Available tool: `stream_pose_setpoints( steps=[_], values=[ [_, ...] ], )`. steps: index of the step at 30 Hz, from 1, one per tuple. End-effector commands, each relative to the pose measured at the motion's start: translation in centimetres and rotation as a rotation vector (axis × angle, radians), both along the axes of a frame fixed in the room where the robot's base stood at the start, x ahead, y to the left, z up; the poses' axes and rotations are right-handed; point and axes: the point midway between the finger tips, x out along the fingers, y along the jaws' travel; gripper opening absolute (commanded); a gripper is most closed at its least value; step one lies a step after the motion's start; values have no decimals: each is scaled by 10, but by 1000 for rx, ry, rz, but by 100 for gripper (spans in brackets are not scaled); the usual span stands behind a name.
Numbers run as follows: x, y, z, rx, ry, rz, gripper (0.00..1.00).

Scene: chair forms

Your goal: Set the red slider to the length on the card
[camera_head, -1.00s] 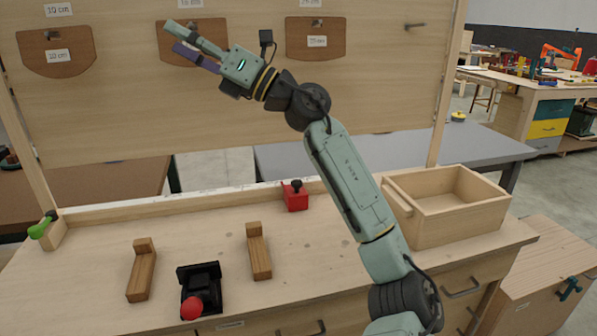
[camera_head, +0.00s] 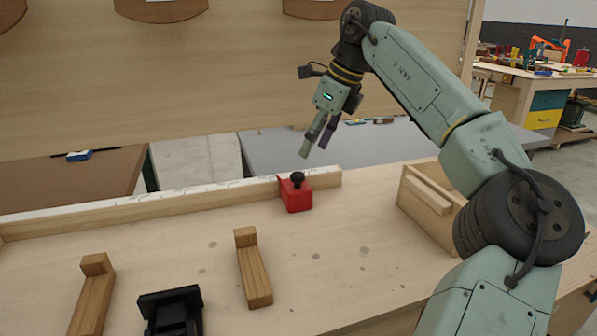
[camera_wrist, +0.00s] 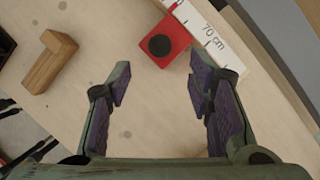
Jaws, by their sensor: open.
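The red slider (camera_head: 298,200) sits against the rail (camera_head: 150,212), near the rail's right end, with a black knob on top. A white scale strip runs along the rail's top. In the wrist view the red slider (camera_wrist: 181,42) is at the top centre, beside a "70 cm" mark on the scale (camera_wrist: 212,35). My gripper (camera_head: 318,150) is open and empty, pointing down above and slightly right of the slider, apart from it. In the wrist view the slider lies beyond my spread fingers (camera_wrist: 158,78). I cannot make out which label is the card.
Wooden forms (camera_head: 160,10) hang on the back board, cut off at the top. Two L-shaped wooden blocks (camera_head: 254,270) and a black device (camera_head: 172,312) stand at the front left. An open wooden box (camera_head: 425,205) is at right, partly behind my arm. The bench between is clear.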

Motion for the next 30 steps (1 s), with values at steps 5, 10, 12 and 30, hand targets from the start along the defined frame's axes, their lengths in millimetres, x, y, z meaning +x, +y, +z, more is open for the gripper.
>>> stream_pose_setpoints(
  steps=[5,10,12,30],
  values=[
    [6,12,-34,2,3,2,47],
    [11,22,-59,3,1,2,47],
    [12,25,-66,3,1,1,47],
    [14,29,-76,4,0,1,36]
  ],
)
